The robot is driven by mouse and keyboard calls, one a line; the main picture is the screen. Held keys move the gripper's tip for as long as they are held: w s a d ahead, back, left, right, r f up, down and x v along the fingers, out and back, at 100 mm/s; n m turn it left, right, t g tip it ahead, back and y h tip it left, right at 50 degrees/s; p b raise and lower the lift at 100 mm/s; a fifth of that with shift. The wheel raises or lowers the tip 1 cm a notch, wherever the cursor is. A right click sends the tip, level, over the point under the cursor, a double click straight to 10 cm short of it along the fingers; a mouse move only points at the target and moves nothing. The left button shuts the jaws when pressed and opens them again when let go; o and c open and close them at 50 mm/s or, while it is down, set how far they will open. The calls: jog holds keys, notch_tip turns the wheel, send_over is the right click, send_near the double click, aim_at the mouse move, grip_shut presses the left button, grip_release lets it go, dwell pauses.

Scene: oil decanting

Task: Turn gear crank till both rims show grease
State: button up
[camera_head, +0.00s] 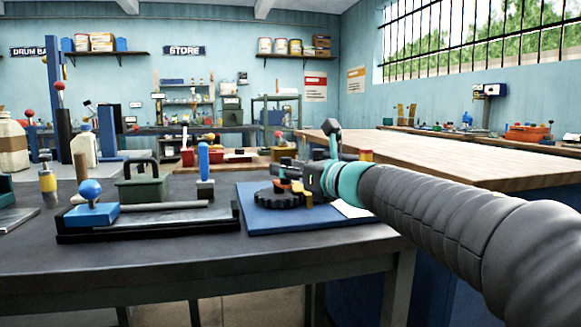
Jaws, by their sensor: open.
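A dark toothed gear (268,199) lies on a blue board (262,220) at the right end of the dark workbench. A small orange part shows above the gear, partly behind my gripper. My gripper (288,173) is open and reaches in from the right, just above the gear. I cannot tell whether it touches the gear or a crank. The crank handle is not clearly seen, as my gripper and wrist cover that area. The view is too small to show grease on any rim.
Left of the board stand a black-framed fixture with a blue ball knob (90,189), a green box with a handle (141,185) and an upright blue-handled tool (204,165). A wooden-topped bench (430,155) lies behind my arm. A white sheet (350,209) lies on the board.

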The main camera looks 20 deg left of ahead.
jog(key=shift+w+a, duration=0.15)
jog(key=shift+a, duration=0.15)
